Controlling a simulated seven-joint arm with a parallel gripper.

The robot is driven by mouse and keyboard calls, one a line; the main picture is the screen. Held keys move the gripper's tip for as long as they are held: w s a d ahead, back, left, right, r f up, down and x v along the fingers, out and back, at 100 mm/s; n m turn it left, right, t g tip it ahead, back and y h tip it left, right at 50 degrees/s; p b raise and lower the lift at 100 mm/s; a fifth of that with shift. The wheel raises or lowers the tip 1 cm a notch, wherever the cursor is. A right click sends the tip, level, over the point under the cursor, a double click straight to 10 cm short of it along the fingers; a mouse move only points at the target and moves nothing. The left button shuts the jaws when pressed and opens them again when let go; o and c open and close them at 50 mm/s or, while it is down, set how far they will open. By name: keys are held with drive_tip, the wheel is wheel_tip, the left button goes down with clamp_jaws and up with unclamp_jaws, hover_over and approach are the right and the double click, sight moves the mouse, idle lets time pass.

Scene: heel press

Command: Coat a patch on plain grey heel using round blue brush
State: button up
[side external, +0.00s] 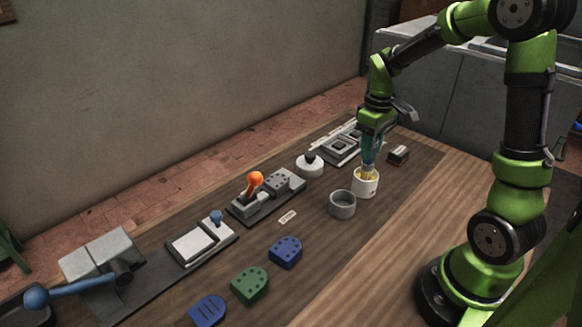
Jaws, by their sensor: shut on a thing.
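My gripper (371,146) points down over a white cup (365,188) at the right side of the table. It is shut on a slim upright thing, apparently the round blue brush; the fingers hide most of it. Yellowish bristles or contents (368,174) show at the cup's mouth, and I cannot tell whether they belong to the held brush. A grey heel-shaped piece (279,181) lies on the fixture with an orange-knobbed lever (255,179). It seems to have faint dots, so I cannot tell whether it is the plain grey heel.
A grey cup (342,206) stands beside the white cup. A white pot with a dark knob (310,167) and a tray (343,147) lie behind. Blue (286,252) and green (250,285) heels lie in front. A blue-handled press (95,270) stands left. The table's near right is clear.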

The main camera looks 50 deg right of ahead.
drive_tip(key=shift+r, duration=3.45)
